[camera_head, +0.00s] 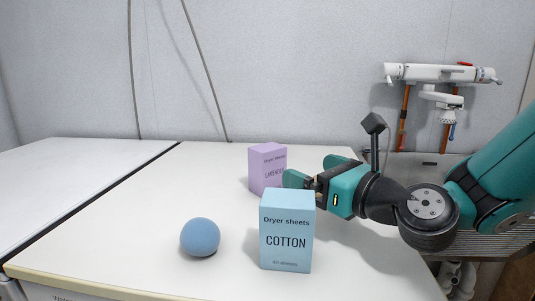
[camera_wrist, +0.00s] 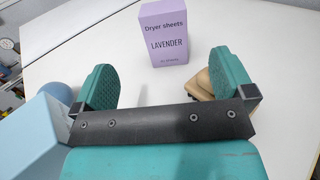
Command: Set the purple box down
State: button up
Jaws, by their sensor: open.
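The purple box (camera_head: 267,167), labelled "Dryer sheets LAVENDER", stands upright on the white top, behind the blue box in the head view. It also shows in the wrist view (camera_wrist: 164,34), upright and a little beyond the fingertips. My gripper (camera_head: 305,180) is low over the surface to the right of the purple box. In the wrist view my gripper (camera_wrist: 162,82) has its two green fingers wide apart with nothing between them. The fingers appear clear of the purple box. The head view hides part of the near finger behind the blue box.
A light blue "COTTON" box (camera_head: 286,231) stands in front of my gripper, close to it. A blue ball (camera_head: 200,237) lies to its left. A tan object (camera_wrist: 206,82) shows beside the right finger in the wrist view. The white top (camera_head: 130,225) is clear at left.

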aim_at(275, 157)
jog(key=shift+w+r+p, duration=0.25)
jog(key=shift+w+p, duration=0.2)
jog(key=shift+p, duration=0.65)
jog(key=p+x, duration=0.2)
jog(key=p, duration=0.1)
jog(key=shift+a, duration=0.15)
jog(key=p+x, duration=0.3)
jog(key=x, duration=0.1)
jog(key=shift+w, duration=0.1)
jog(key=shift+w+a+f, duration=0.2)
jog(key=shift+w+a, duration=0.1)
jog(key=shift+w, duration=0.15)
jog(key=p+x, duration=0.4)
jog(key=shift+w+a+f, duration=0.15)
jog(key=shift+w+a, duration=0.15)
jog(key=shift+w, duration=0.15)
jog(key=c, duration=1.1)
